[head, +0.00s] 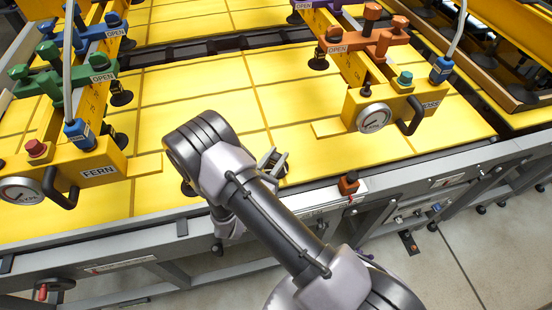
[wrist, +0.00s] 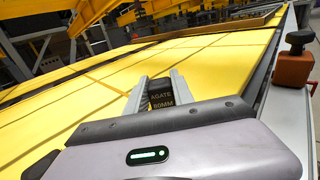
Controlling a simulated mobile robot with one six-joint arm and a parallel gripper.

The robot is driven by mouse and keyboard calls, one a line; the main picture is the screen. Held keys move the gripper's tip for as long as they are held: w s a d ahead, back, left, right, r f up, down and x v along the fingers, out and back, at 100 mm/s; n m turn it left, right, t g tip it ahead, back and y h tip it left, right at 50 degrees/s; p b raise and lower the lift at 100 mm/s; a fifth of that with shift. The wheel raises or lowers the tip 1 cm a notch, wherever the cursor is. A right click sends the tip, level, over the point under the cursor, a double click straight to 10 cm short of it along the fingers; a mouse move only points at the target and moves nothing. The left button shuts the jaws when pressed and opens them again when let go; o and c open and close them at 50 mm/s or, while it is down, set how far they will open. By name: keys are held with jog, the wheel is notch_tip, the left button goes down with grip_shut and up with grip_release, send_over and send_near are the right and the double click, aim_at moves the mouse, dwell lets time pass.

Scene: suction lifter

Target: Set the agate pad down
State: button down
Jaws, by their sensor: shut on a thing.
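The agate pad (wrist: 161,100) is dark, with a label that reads AGATE and a size in mm. In the wrist view it sits between the two grey fingers of my gripper (wrist: 159,82), which is shut on it. In the head view my gripper (head: 275,160) is over the front edge of the yellow sheet (head: 215,90), with the pad mostly hidden by the arm. I cannot tell whether the pad touches the sheet.
A yellow lifter beam labelled FERN (head: 112,158) stands at the left, with green and blue cross arms. Another yellow lifter (head: 355,106) with orange arms stands at the right. An orange block with a dark knob (head: 349,185) sits on the front rail. Bare yellow sheet lies between the lifters.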

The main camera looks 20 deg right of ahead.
jog(key=shift+f, duration=0.5)
jog(key=c, duration=1.1)
grip_release()
